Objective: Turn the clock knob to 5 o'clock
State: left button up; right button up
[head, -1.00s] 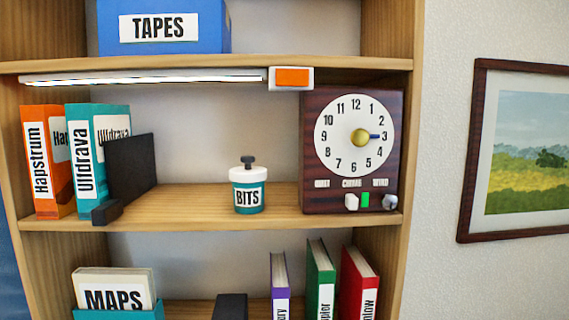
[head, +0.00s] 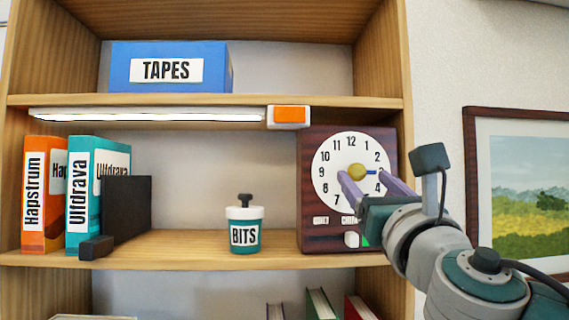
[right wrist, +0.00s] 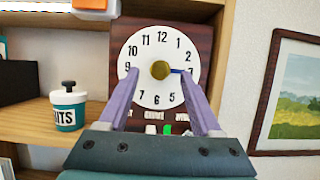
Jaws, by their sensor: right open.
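The clock (head: 311,220) is a dark wooden box with a white numbered dial (head: 345,149), standing on the middle shelf at the right. Its brass knob (head: 357,171) sits at the dial's centre, with a blue pointer (right wrist: 175,71) toward 3. My right gripper (head: 362,178) is in front of the dial with its purple fingers spread. In the right wrist view the fingers (right wrist: 160,72) are apart on either side of the knob (right wrist: 160,70), with nothing between them touching; how near the tips are in depth is unclear. My left gripper is out of view.
A teal BITS jar (head: 245,237) stands on the same shelf, left of the clock. Binders (head: 97,195) and a dark bookend (head: 127,208) are farther left. A lamp strip with an orange switch (head: 290,115) hangs above. A framed picture (head: 520,185) is on the right wall.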

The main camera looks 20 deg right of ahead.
aim_at(355, 172)
jog(key=shift+x, duration=1.3)
jog(key=shift+c, duration=0.3)
grip_shut()
